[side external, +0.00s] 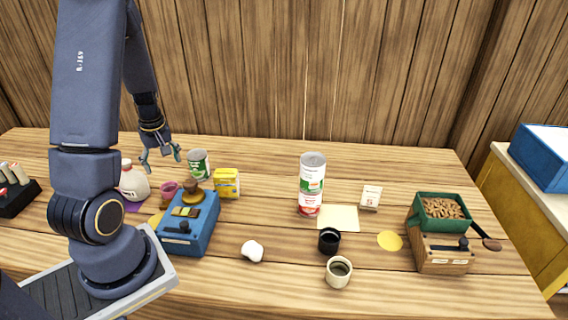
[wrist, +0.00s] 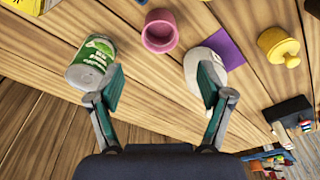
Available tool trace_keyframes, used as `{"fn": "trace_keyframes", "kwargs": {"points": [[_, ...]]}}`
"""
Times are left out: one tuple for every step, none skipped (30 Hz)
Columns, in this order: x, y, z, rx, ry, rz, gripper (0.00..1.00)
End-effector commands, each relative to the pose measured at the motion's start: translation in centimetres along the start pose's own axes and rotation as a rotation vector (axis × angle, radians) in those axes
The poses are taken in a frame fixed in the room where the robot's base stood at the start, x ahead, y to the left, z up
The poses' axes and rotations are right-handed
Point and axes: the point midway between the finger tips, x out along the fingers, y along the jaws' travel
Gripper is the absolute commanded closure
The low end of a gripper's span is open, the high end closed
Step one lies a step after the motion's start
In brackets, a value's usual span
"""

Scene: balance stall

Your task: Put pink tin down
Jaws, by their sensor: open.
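The pink tin (side external: 169,190) looks like a small round open pot. It stands on the table between a white bottle (side external: 132,181) and a blue balance (side external: 188,226), and part of it is hidden in the side view. In the wrist view the pink tin (wrist: 160,30) is beyond my fingertips, apart from them. My gripper (side external: 162,162) is open and empty, above the far left of the table. In the wrist view my gripper (wrist: 161,75) has a green can (wrist: 92,62) by its left finger and the white bottle (wrist: 205,66) by its right finger.
A purple square (wrist: 228,45) lies beside the bottle. A yellow box (side external: 227,182) stands right of the green can. Stacked cans (side external: 312,180), a pale yellow sheet (side external: 338,218), a black cup (side external: 329,240) and a green tray (side external: 424,224) are farther right. The table's back middle is clear.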

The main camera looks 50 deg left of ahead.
Motion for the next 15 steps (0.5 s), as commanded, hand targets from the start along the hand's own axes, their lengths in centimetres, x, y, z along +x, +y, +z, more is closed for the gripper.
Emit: {"fn": "trace_keyframes", "kwargs": {"points": [[-0.5,0.1,0.1,0.004,0.001,0.004,0.21],[-0.8,0.4,0.2,0.012,0.000,0.009,0.21],[-1.5,0.9,0.6,0.033,-0.001,0.021,0.21],[-2.2,1.5,1.1,0.057,-0.002,0.035,0.21],[-3.1,2.3,1.7,0.091,-0.003,0.054,0.21],[-4.5,3.5,2.9,0.152,-0.004,0.087,0.21],[-5.9,4.5,4.1,0.208,-0.005,0.116,0.21],[-7.4,5.6,5.5,0.274,-0.005,0.148,0.21],[-9.5,6.8,7.6,0.375,-0.002,0.192,0.21],[-11.3,7.6,9.4,0.457,0.002,0.227,0.21],[-13.0,8.1,11.3,0.545,0.008,0.259,0.21],[-15.2,8.4,13.8,0.662,0.020,0.301,0.21],[-16.7,8.5,15.6,0.749,0.033,0.329,0.21],[-18.1,8.2,17.3,0.836,0.047,0.355,0.21],[-19.7,7.8,19.4,0.944,0.069,0.386,0.21]]}}
